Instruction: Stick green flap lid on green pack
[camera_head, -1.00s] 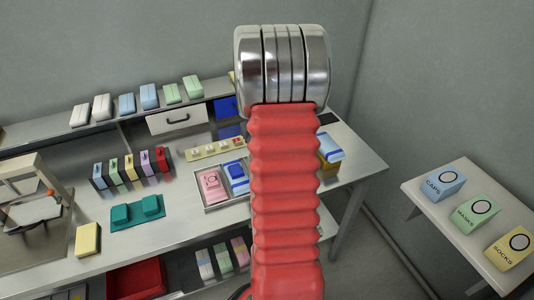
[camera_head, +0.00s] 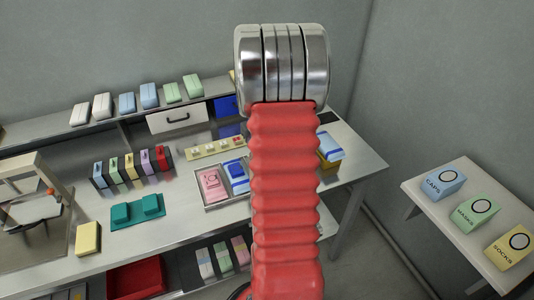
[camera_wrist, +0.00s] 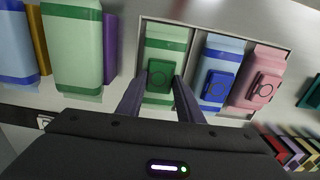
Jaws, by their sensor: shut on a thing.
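The green pack (camera_wrist: 166,46) lies in the tray (camera_wrist: 215,24) in the wrist view, pale green with a darker green band at its end. The dark green flap lid (camera_wrist: 168,72), marked with a ring, is between the fingertips of my gripper (camera_wrist: 161,82), which is shut on it. The lid is over the middle of the pack; I cannot tell whether it touches the pack's face. In the head view my arm hides the gripper, the green pack and its lid.
A blue pack (camera_wrist: 220,62) and a pink pack (camera_wrist: 266,68), both with lids on, lie beside the green one. They also show in the head view as blue (camera_head: 236,176) and pink (camera_head: 211,184). A larger green packet (camera_wrist: 72,45) stands close on the left.

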